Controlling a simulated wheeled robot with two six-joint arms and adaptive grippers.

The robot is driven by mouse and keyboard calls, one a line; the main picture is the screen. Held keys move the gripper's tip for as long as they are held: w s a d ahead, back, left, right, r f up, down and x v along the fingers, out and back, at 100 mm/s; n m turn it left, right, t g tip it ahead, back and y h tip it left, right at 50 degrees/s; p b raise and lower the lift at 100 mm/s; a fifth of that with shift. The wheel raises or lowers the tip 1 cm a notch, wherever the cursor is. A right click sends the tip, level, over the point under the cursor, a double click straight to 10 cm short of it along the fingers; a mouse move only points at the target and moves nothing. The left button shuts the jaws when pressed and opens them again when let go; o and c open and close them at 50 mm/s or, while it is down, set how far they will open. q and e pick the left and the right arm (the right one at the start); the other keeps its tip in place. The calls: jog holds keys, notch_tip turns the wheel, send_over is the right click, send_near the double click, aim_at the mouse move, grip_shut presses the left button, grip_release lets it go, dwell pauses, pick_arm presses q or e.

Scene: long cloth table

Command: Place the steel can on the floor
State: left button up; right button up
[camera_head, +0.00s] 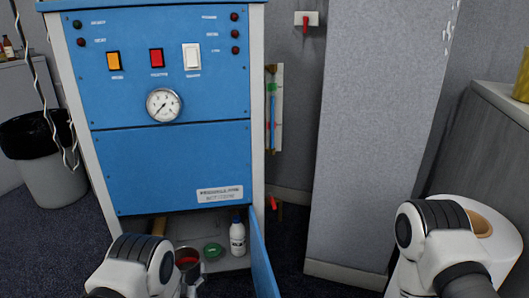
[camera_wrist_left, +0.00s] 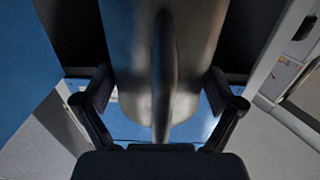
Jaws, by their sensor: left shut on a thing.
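In the left wrist view the can (camera_wrist_left: 140,50) is a large metallic body with a vertical ridge like a handle. It fills the space between the two dark fingers of my left gripper (camera_wrist_left: 158,108), which is shut on it. In the head view, my left arm hides part of the can and most of the gripper. The fingers of my right gripper are not in view.
A blue cabinet (camera_head: 170,165) stands ahead with its lower door (camera_head: 262,258) open. Inside are a white bottle (camera_head: 237,239) and a green round item (camera_head: 212,250). A black-lined bin (camera_head: 50,180) is at left, a grey partition (camera_head: 370,140) at right.

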pick_arm(q)
jog(key=d+r+m+h+p, duration=0.1)
jog(key=d+r+h+p, duration=0.15)
jog(key=r, duration=1.05)
jog(key=s+d+r+m+p, duration=0.1)
jog(key=s+d+r+p, duration=0.2)
jog(key=s, duration=0.5)
jog(key=s+r+p, duration=0.2)
jog(key=r+p, duration=1.6)
jog(key=r, duration=0.2)
jog(key=s+a+r+p, duration=0.1)
jog(key=r+p, duration=1.7)
jog(key=r, duration=0.2)
jog(key=shift+s+a+h+p, duration=0.2)
jog(key=shift+s+h+p, duration=0.15)
jog(key=shift+s+p, duration=0.05)
